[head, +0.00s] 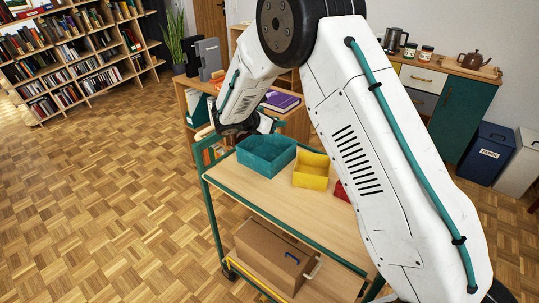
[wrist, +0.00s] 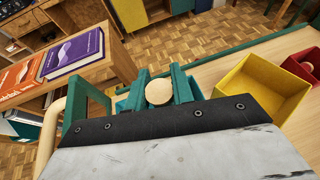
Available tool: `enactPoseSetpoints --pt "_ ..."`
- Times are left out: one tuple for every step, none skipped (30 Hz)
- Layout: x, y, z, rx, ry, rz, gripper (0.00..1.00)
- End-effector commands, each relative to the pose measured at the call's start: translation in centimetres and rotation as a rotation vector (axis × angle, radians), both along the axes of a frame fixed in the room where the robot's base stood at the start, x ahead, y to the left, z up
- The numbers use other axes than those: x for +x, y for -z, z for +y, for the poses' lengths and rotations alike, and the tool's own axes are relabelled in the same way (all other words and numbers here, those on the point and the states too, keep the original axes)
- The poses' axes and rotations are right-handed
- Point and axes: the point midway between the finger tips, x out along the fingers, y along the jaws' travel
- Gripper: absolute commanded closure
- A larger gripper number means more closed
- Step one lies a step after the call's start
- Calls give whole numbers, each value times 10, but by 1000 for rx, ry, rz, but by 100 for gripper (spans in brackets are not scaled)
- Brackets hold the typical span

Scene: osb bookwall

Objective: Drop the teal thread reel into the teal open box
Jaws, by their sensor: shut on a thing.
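The teal open box (head: 253,161) stands on the upper shelf of a cart in the head view, at its far left end. My gripper (head: 268,123) is just beyond the box's far side and above the shelf, small in that view. In the wrist view my gripper (wrist: 159,91) is shut on the teal thread reel (wrist: 159,93), which shows only a pale round end between the teal fingers. The reel's thread is hidden there. The teal box is mostly hidden behind my gripper in the wrist view.
A yellow open box (head: 311,171) stands right of the teal box, with a red box (head: 341,191) beyond it, partly hidden by my arm. A low bookcase (head: 292,121) with a purple book (head: 281,101) is behind the cart. A cardboard box (head: 268,262) sits on the lower shelf.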

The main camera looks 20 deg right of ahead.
Motion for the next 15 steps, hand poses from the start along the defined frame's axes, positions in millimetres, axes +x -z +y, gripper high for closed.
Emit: enactPoseSetpoints --pt "0 3 2 -1 17 0 98" --pt "-1 4 3 -1 25 -1 98" --pt "-1 6 3 0 30 0 98" --pt "-1 8 3 0 33 -1 98" --pt "-1 9 3 0 34 0 98" --pt "-1 11 3 0 33 1 98" --pt "-1 13 2 0 33 1 98" --pt "-1 16 2 -1 32 1 98" --pt "-1 19 2 0 32 0 98" --pt "-1 22 2 0 32 0 98" --pt "-1 26 2 -1 32 0 98" --pt "-1 30 2 -2 32 1 98" --pt "-1 34 1 -2 32 1 98" --pt "-1 38 1 -2 32 1 98" --pt "-1 43 1 -1 32 0 98"
